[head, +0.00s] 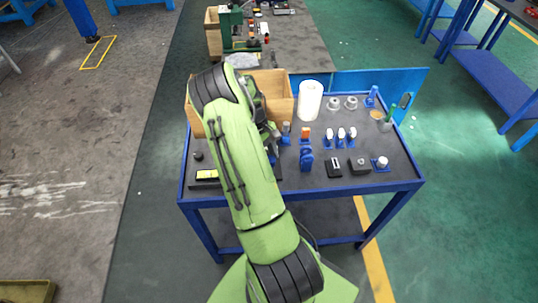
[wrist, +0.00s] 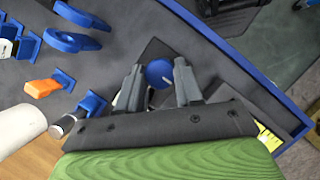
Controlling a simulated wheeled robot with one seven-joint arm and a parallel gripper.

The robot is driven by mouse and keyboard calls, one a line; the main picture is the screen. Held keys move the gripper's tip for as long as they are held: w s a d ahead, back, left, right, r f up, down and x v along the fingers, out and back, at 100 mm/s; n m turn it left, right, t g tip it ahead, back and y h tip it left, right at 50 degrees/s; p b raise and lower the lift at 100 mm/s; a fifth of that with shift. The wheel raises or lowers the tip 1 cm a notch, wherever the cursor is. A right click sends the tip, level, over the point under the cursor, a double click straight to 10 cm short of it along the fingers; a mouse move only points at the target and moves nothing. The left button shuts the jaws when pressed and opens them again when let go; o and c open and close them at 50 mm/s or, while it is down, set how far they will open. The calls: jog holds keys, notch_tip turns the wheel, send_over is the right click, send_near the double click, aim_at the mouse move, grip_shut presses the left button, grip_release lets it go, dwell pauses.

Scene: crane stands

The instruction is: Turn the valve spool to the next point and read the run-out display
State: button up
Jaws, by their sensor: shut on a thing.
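My gripper (wrist: 158,82) points down at the table, with its two grey fingers on either side of a round blue part (wrist: 158,72) bearing a short pale line. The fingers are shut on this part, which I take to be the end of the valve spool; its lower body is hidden. A dark box with a yellow panel (head: 207,175), which looks like the run-out display, lies at the table's front left. Its yellow face partly shows in the wrist view (wrist: 268,138), but I cannot read any figures. In the head view my arm hides the fingers and the spool.
The blue-edged table (head: 310,190) carries a wooden box (head: 275,85), a white roll (head: 310,100), an orange-topped part (head: 305,133), blue clamps (head: 306,160) and several small fittings. A low blue panel (head: 360,82) stands at the back.

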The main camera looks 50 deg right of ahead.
jog(key=o, duration=1)
jog(key=shift+r, duration=0.1)
jog(key=p+v, duration=0.2)
jog(key=v, duration=1.3)
jog(key=shift+w+r, duration=0.1)
jog(key=shift+r, duration=0.2)
